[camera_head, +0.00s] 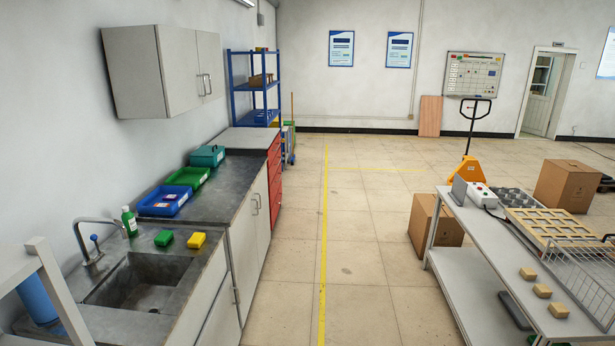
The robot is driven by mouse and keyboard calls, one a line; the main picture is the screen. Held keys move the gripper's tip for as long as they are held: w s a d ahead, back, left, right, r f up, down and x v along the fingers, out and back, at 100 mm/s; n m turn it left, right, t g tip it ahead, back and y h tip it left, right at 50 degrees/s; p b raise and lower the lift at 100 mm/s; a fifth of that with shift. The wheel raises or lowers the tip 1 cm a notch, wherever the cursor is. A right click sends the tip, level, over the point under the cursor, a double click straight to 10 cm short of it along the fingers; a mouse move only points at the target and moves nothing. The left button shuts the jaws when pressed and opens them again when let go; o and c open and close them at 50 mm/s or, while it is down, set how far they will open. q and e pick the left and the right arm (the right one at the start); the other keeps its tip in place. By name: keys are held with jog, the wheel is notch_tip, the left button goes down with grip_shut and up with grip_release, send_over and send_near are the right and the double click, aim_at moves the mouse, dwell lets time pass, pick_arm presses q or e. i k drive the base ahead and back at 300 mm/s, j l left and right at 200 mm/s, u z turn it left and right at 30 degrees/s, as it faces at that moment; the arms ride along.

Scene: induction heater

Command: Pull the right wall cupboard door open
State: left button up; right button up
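The wall cupboard (130,75) is a pale grey box on the left wall above the counter. Its front has two doors side by side, and both look shut. The right wall cupboard door (212,55) is the farther one. Its slim vertical metal handle (209,84) sits low by the middle seam, close beside the handle of the left door (180,70). Neither of my grippers is in view, so nothing shows touching the cupboard.
Below are a counter (228,190) with blue and green trays, a teal box (207,156), and a sink (140,283) with a tall tap (88,245). A white frame (55,285) stands front left. The middle floor is clear; a white table (500,265) stands right.

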aim_at(209, 44)
jog(key=i+l, duration=0.1)
jog(key=i, duration=1)
jog(key=i+l+z, duration=0.1)
jog(key=i, duration=1)
jog(key=i+u, duration=0.15)
jog(key=i, duration=0.4)
jog(key=i+l+u, duration=0.15)
jog(key=i, duration=0.4)
jog(key=i+l+u, duration=0.1)
jog(key=i, duration=0.4)
